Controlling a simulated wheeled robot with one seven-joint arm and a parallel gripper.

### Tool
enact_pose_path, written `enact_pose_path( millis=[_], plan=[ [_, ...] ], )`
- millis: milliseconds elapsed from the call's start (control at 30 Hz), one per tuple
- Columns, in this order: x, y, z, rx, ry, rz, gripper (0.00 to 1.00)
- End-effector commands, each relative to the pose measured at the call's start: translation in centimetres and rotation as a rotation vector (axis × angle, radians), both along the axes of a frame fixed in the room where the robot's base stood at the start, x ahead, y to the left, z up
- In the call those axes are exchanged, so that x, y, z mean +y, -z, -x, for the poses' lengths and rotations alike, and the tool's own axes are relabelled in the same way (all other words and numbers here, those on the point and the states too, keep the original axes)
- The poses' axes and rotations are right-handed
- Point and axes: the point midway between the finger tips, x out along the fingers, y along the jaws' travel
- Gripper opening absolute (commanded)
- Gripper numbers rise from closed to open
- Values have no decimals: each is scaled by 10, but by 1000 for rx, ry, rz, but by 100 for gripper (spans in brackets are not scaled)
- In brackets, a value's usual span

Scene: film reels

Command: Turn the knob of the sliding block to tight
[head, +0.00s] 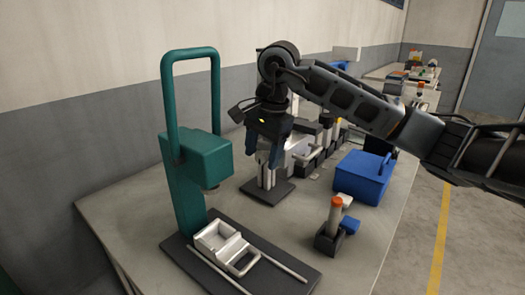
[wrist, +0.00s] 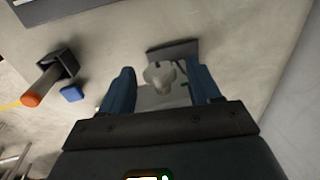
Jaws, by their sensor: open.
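My gripper (head: 264,160) is open and points down over a pale grey stand with a dark base plate (head: 267,194). In the wrist view my gripper (wrist: 162,82) has its two blue fingers apart, one on each side of a pale rounded part (wrist: 159,76) that looks like the knob. The dark base plate (wrist: 172,49) shows behind it. I cannot tell whether either finger touches the rounded part. Whether this stand carries the sliding block is not clear, and its tight mark cannot be made out.
A green press (head: 200,165) with a tall handle stands on the left; a white carriage (head: 226,248) sits on its rails. An orange-topped tool (head: 335,215) in a dark holder and a blue box (head: 363,178) stand to the right. Several dark blocks stand behind my gripper.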

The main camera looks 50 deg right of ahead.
Motion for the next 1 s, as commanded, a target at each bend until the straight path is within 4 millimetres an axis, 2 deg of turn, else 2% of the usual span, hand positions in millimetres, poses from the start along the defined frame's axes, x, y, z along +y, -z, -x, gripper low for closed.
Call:
enact_pose_path(
  millis=[67,667,1000],
  plan=[
    [0,0,0,0,0,0,62],
    [0,0,0,0,0,0,6],
    [0,4,1,-35,1,-1,6]
  ],
)
